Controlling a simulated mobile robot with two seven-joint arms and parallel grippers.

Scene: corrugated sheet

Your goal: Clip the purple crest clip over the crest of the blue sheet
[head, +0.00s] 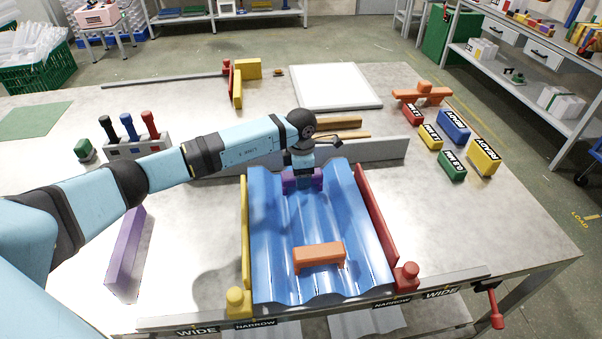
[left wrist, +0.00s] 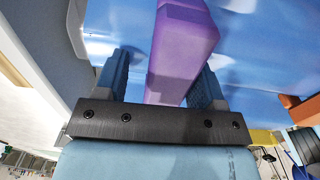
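The blue corrugated sheet (head: 335,215) lies in the middle of the table with its ridges running away from me. The purple crest clip (head: 288,183) sits at the sheet's far part, partly hidden by my left gripper. My left gripper (head: 303,172) points down at the clip. In the left wrist view the purple clip (left wrist: 178,55) lies between the two fingers of the left gripper (left wrist: 163,80), with a visible gap beside the left finger. The fingers look open around it. Whether the clip is seated on a crest is hidden. My right gripper is not in view.
An orange clip (head: 319,252) lies across the sheet's near part. A yellow rail (head: 245,245) and a red rail (head: 375,215) flank the sheet. A grey upright bar (head: 380,150) stands behind it. A purple block (head: 126,250) lies at left. Labelled blocks (head: 453,126) stand at right.

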